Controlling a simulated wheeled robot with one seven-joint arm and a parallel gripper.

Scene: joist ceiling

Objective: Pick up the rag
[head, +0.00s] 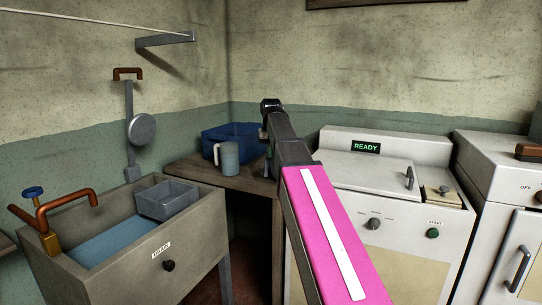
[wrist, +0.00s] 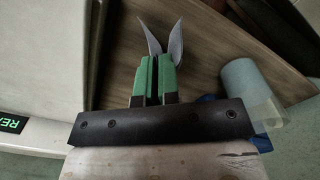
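My gripper shows in the wrist view (wrist: 157,62) with its green fingers close together. A thin grey-blue piece of cloth, which looks like the rag (wrist: 175,42), is pinched between them. Its two ends flare out past the fingertips, above the brown wooden table. In the head view my gripper (head: 268,150) is mostly hidden behind my pink arm, over the table beside the blue basin. I cannot make out the rag in the head view.
A white machine with a READY display (head: 366,147) stands right of the table. A sink (head: 120,278) with water and a grey tub (head: 165,205) stands left.

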